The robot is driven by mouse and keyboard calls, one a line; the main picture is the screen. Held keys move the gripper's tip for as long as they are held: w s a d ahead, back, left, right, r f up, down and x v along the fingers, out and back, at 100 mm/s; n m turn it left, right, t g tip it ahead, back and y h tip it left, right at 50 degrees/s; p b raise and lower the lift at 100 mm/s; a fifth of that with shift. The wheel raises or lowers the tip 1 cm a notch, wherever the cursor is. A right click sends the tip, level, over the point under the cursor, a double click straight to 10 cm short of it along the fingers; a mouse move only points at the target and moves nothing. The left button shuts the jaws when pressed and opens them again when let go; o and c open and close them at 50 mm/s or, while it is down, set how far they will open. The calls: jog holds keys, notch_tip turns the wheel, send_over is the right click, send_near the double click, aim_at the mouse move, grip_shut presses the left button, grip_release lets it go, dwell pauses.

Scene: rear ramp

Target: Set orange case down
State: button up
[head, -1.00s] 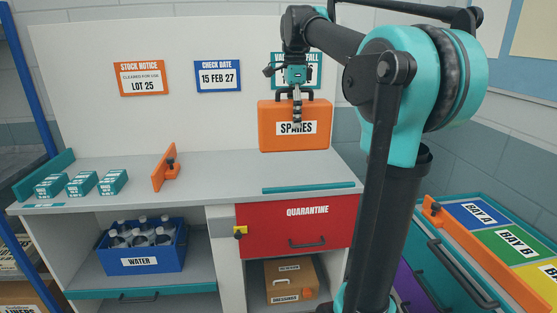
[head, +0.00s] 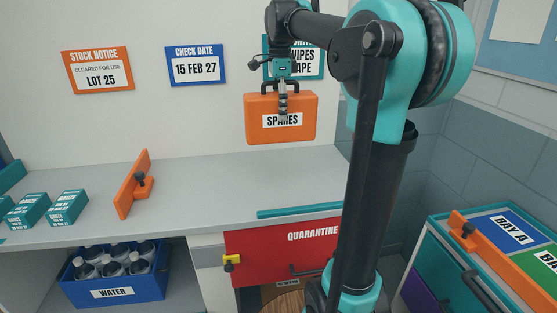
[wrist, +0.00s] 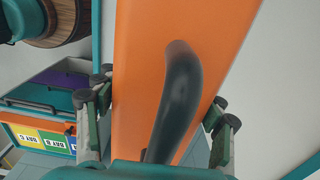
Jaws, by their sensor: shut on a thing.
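The orange case (head: 304,122) carries a white label reading SPARES and has a dark handle on top. In the head view it hangs upright in front of the back panel, its bottom edge seemingly a little above the grey worktop (head: 210,190). My gripper (head: 282,105) is shut on the case from above, with a finger down its front face. In the wrist view the orange case (wrist: 140,60) fills the middle, with its dark handle (wrist: 178,100) close to the camera and my gripper's fingers on both sides of the case.
An orange bracket with a dark knob (head: 132,185) stands on the worktop, left of centre. Small teal boxes (head: 67,207) sit at its left. A teal strip (head: 300,211) lies along the front right edge. Below are the red QUARANTINE drawer (head: 285,250) and blue WATER crate (head: 115,287).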

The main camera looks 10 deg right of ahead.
notch_tip(320, 180, down, 16)
dwell(0.6)
jog(key=shift+f, duration=0.25)
jog(key=o, duration=1.9)
notch_tip(320, 180, up, 12)
jog(key=shift+r, duration=0.15)
